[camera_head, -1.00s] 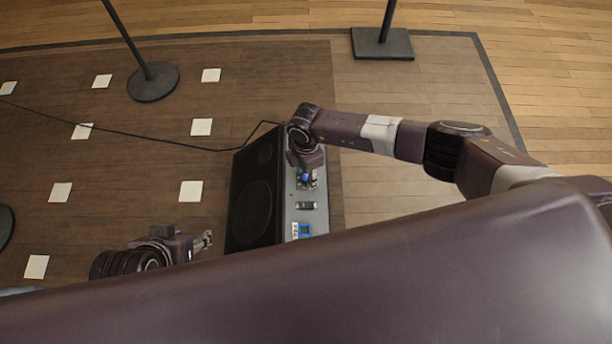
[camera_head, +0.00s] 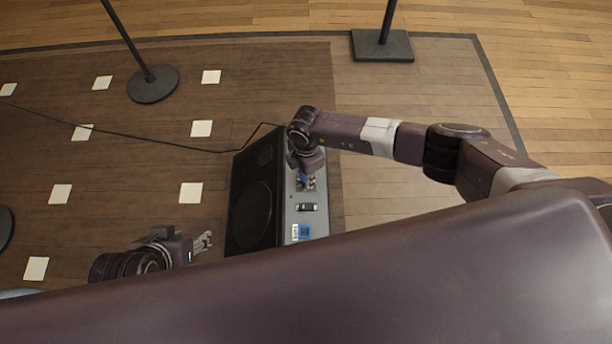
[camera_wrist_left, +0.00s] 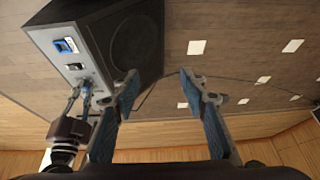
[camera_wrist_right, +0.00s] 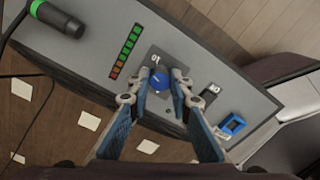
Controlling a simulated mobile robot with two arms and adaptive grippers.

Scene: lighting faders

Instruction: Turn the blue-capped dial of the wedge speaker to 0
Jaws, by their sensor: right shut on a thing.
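The wedge speaker (camera_head: 287,223) lies on the floor with its dark grille facing left and its grey control panel facing up. The blue-capped dial (camera_wrist_right: 158,80) sits on a dark plate on that panel in the right wrist view. A "10" mark shows beside the dial; I cannot clearly read its pointer or a 0 mark. My right gripper (camera_wrist_right: 156,88) is shut on the dial, one finger on each side. In the head view its arm partly hides the dial. My left gripper (camera_head: 206,242) is open and empty, left of the speaker; its spread fingers show in the left wrist view (camera_wrist_left: 157,78).
The panel also carries a level-light strip (camera_wrist_right: 125,52), a switch (camera_wrist_right: 210,92) and a blue socket (camera_wrist_right: 232,125). Stand bases (camera_head: 153,84) (camera_head: 383,45) stand on the floor behind. A cable runs leftward.

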